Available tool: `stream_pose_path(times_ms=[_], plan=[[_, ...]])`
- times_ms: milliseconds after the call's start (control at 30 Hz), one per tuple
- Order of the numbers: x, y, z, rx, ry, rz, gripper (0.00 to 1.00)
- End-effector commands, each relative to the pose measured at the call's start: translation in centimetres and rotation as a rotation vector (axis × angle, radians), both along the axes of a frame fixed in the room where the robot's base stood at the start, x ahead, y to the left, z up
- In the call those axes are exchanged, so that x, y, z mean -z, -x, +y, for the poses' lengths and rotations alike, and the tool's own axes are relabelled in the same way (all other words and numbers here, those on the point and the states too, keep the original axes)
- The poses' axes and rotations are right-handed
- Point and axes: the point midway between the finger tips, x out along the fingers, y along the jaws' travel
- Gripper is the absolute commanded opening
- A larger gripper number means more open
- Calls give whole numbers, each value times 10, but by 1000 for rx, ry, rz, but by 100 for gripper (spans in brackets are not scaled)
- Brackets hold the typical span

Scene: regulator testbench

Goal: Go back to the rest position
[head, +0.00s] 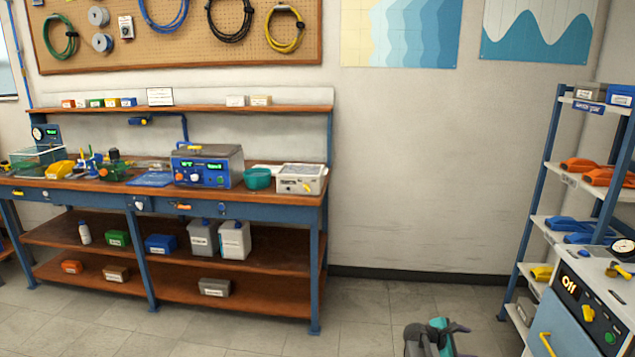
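A small part of my arm, grey and teal with a dark piece sticking out to the right, shows at the bottom edge, right of centre. The dark piece looks like part of my gripper (457,328), but I cannot make out two separate fingertips. Whether it is open, shut or holding something cannot be seen. The rest of my arm is below the frame. It shows over the grey tiled floor, apart from the bench and the shelf in the picture.
A workbench (262,195) with a blue-fronted test unit (205,166), a teal bowl (257,178) and containers stands at left. A blue shelf rack (548,170) and a machine with a yellow handle (547,343) stand at right. The floor (400,300) between them looks clear.

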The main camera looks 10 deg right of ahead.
Motion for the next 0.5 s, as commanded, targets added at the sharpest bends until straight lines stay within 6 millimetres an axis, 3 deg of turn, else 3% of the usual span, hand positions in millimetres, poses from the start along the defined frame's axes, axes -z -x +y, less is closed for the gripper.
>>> stream_pose_path(times_ms=[33, 267, 500], plan=[[18, 4, 22, -9, -30, 10, 59], [90, 31, 107, -6, -171, 32, 59], [157, 83, 192, 60, -329, 45, 59]])
